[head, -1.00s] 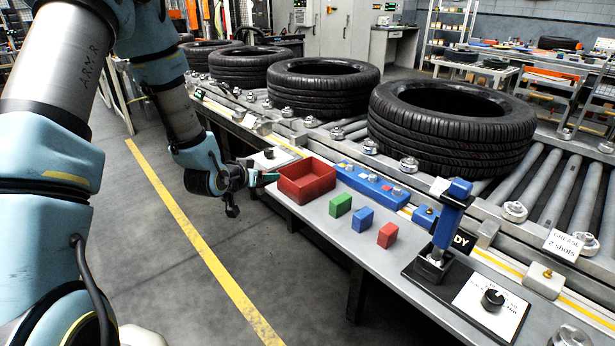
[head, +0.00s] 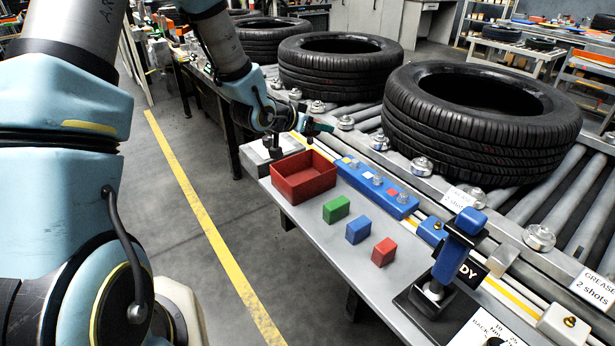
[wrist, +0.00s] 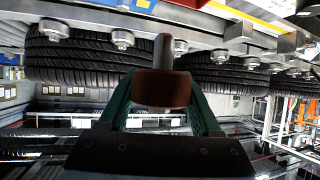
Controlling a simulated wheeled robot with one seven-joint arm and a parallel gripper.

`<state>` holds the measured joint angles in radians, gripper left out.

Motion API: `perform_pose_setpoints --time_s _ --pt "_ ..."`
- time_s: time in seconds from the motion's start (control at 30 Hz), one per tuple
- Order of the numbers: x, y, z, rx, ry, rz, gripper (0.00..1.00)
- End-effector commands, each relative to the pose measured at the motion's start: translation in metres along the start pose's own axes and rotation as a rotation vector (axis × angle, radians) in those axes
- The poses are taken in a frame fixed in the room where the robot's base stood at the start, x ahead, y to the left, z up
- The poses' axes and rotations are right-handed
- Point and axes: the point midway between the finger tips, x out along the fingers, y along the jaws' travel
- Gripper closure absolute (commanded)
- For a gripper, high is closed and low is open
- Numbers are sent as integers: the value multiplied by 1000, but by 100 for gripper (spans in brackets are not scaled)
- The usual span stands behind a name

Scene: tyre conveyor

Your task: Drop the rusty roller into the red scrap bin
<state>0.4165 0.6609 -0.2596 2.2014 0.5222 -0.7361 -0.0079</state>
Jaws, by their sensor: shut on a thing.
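The rusty roller (wrist: 161,88) is a brown cylinder with a grey stem, held between my gripper's two teal fingers in the wrist view. My gripper (wrist: 162,102) is shut on it. In the head view my gripper (head: 318,127) is at the conveyor's edge rail, beyond the bin and above table height. I cannot make out the roller clearly there. The red scrap bin (head: 303,192) is an open box on the grey side table, nearer than the gripper. Its visible inside looks empty.
Green (head: 336,209), blue (head: 359,229) and red (head: 384,252) blocks stand in a row right of the bin. A blue strip with small parts (head: 376,188) lies beside it. Large tyres (head: 480,120) sit on the conveyor rollers. A blue-handled tool (head: 459,245) stands at the right.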

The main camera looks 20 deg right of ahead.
Motion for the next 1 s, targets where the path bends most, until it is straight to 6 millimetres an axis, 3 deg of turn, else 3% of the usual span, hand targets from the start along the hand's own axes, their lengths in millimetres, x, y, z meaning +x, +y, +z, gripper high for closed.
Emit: perform_pose_setpoints --time_s 0.4,0.77,0.8,1.0 --pt "23 0 42 0 1 0 100" --pt "26 0 46 0 2 -1 100" --pt "26 0 46 0 2 -1 34" --pt "26 0 46 0 1 0 11"
